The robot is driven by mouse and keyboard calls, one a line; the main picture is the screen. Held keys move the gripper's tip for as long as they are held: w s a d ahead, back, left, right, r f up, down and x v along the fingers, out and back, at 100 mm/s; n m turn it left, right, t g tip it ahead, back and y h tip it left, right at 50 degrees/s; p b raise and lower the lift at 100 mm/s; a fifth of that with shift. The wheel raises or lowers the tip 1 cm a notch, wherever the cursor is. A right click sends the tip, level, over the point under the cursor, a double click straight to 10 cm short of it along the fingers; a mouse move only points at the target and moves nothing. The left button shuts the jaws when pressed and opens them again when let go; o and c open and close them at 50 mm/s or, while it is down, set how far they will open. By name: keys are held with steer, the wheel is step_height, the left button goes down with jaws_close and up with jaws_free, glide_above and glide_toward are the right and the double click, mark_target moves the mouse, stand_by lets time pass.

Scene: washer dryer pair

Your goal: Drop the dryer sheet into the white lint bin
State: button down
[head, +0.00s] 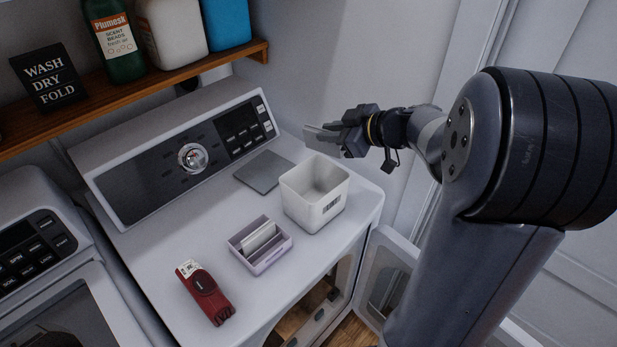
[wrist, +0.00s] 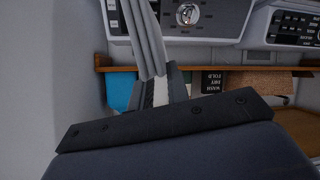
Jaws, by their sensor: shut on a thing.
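The white lint bin (head: 328,218) stands upright and open-topped on the white machine's top, near its right side. It has a small barcode label on its front, and the part of its inside that shows looks empty. My gripper (head: 318,134) is above the bin in the head view, by its far rim; its exact height and depth are hard to tell. In the wrist view its fingers (wrist: 149,40) lie close together.
A small divided tray (head: 273,259) with pale upright pieces stands left of the bin. A red device (head: 204,292) lies in front, and a flat grey panel (head: 263,172) lies behind. A wooden shelf (head: 150,90) with bottles and a sign hangs above the control panel.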

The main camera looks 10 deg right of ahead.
mark_target(330, 150)
steer(key=shift+w+f, duration=0.15)
steer(key=shift+w, duration=0.15)
steer(key=shift+s+f+b, duration=0.15)
steer(key=shift+f+b, duration=0.25)
steer(key=shift+b, duration=0.4)
step_height(330, 150, down, 5)
steer(key=b, duration=0.7)
steer(key=shift+r, duration=0.1)
steer(key=c, duration=1.3)
jaws_free()
steer(key=v, duration=1)
steer(key=shift+s+d+r, duration=0.15)
steer(key=shift+s+d, duration=0.1)
steer(key=shift+s, duration=0.05)
